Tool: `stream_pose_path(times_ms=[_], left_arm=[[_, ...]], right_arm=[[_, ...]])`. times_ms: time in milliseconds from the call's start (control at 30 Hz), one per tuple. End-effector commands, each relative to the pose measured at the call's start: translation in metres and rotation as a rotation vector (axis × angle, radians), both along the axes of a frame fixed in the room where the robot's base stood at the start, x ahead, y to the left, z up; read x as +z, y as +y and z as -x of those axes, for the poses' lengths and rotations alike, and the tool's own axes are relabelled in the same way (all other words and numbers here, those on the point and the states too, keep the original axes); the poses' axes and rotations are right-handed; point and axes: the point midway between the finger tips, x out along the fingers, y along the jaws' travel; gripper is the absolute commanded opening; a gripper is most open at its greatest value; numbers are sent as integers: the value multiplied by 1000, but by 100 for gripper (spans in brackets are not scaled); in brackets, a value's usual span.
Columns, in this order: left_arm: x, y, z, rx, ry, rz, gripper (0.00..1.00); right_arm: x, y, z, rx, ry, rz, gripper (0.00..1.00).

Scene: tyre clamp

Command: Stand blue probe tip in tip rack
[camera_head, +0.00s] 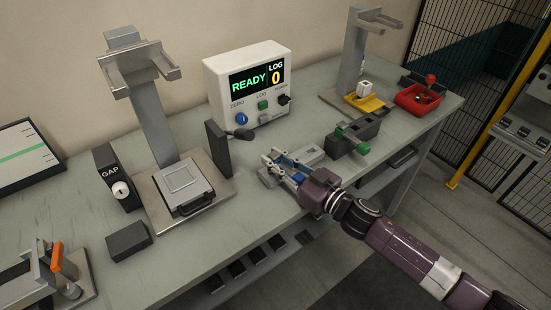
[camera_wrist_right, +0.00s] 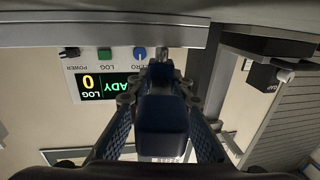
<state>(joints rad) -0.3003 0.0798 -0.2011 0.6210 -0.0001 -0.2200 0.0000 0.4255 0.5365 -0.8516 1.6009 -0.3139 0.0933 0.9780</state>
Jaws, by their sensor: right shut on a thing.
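My right gripper (camera_head: 279,167) reaches in from the lower right over the middle of the bench. It is shut on a small dark piece, seemingly the blue probe tip (camera_wrist_right: 161,74), which shows between the fingertips in the right wrist view. The fingers hide much of it, and its lower end cannot be made out. A low light-grey block (camera_head: 311,155), seemingly the tip rack, sits just behind and beside the gripper. Whether the tip touches it cannot be told. My left gripper is not in view.
A display box (camera_head: 246,84) reading READY and LOG 0 stands behind. A grey stand (camera_head: 180,180) is at left, with a dark upright block (camera_head: 218,148) near it. A dark fixture with green knobs (camera_head: 353,140) and a red tray (camera_head: 420,98) are at right.

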Motion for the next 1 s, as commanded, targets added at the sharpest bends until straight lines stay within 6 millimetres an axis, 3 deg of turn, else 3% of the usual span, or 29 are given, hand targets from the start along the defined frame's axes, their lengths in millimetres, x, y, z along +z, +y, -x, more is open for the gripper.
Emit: stream_pose_path(times_ms=[1000], left_arm=[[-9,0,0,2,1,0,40]], right_arm=[[-14,0,0,1,0,-1,0]])
